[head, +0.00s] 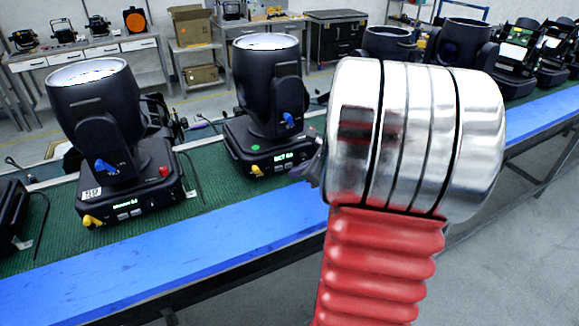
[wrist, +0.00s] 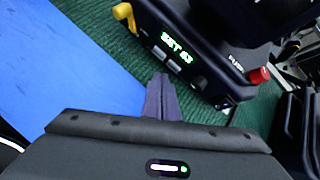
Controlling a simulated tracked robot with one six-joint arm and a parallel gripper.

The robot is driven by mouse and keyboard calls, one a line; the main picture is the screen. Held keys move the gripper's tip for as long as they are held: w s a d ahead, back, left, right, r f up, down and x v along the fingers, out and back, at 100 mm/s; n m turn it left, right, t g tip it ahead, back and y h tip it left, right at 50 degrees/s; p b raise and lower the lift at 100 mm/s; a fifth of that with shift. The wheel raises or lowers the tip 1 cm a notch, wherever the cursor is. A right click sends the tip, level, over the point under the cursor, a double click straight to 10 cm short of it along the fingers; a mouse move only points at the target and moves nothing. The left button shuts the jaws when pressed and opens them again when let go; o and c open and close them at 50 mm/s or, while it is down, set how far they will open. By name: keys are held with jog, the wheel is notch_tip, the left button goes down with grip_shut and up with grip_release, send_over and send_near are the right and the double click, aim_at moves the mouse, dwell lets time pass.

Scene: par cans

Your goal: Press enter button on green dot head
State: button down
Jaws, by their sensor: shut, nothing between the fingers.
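In the wrist view a black head base (wrist: 200,50) has a lit green-white display (wrist: 177,47), with grey buttons (wrist: 199,82) along its lower edge. A yellow knob (wrist: 123,14) and a red knob (wrist: 259,75) are at its ends. My gripper (wrist: 160,78) is shut and empty, its tips just short of the panel, apparently apart from it. In the head view the middle moving head (head: 268,95) stands beside my gripper (head: 308,172), which is mostly hidden by my arm.
Another moving head (head: 100,110) stands to the left on the green mat (head: 210,190); several more stand behind my arm and to the right. A blue bench edge (head: 160,250) runs along the front. Cables lie between the heads. The floor in front is clear.

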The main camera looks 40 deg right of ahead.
jog(key=shift+w, duration=0.15)
dwell(0.3)
jog(key=shift+w+d, duration=0.15)
jog(key=shift+w, duration=0.1)
jog(key=shift+w+d, duration=0.1)
jog(key=shift+w, duration=0.25)
dwell(0.9)
jog(key=shift+s, duration=0.1)
jog(key=shift+s+a, duration=0.25)
jog(key=shift+s, duration=0.4)
jog(key=shift+s, duration=0.1)
jog(key=shift+s+a, duration=0.25)
jog(key=shift+s, duration=0.5)
jog(key=shift+s+a, duration=0.25)
jog(key=shift+s, duration=0.55)
jog(key=shift+s+a, duration=0.25)
jog(key=shift+s, duration=0.5)
